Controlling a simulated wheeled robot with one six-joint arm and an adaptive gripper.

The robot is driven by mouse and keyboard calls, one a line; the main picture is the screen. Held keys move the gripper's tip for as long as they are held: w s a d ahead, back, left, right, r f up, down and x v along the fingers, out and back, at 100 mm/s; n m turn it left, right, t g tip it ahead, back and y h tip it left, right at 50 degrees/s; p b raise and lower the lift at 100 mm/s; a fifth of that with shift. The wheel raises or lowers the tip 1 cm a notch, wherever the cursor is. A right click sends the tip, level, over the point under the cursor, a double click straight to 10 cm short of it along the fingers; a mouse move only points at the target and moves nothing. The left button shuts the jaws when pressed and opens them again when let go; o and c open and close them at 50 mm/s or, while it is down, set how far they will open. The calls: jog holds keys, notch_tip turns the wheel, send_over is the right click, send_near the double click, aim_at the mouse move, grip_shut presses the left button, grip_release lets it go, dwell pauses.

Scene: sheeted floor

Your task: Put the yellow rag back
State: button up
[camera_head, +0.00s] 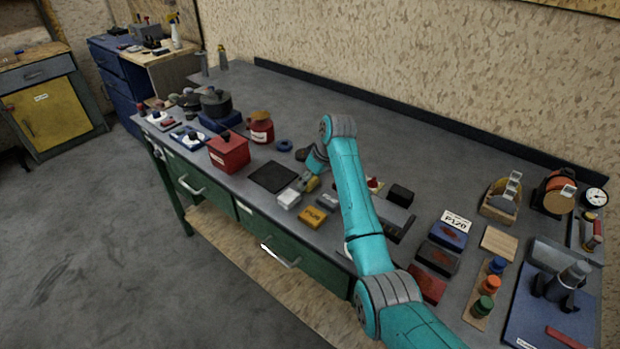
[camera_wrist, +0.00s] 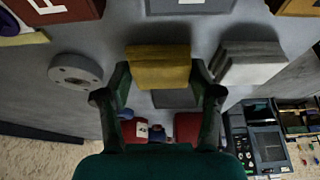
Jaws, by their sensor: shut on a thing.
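The yellow rag (camera_wrist: 158,68) is a folded, block-like pad between the two fingers of my gripper (camera_wrist: 160,88) in the wrist view. My gripper is shut on it, with a finger at each side. In the head view my gripper (camera_head: 312,176) is low over the middle of the bench, and a small yellow patch of the rag (camera_head: 312,184) shows at its tip. Whether the rag touches the bench is not clear. A grey-white folded stack (camera_wrist: 250,62) lies just right of the rag in the wrist view.
Several blocks and tools crowd the right. The back strip is clear.

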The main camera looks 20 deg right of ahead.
jog(key=o, duration=1.1)
jog(key=shift+f, duration=0.1)
jog(key=v, duration=1.2)
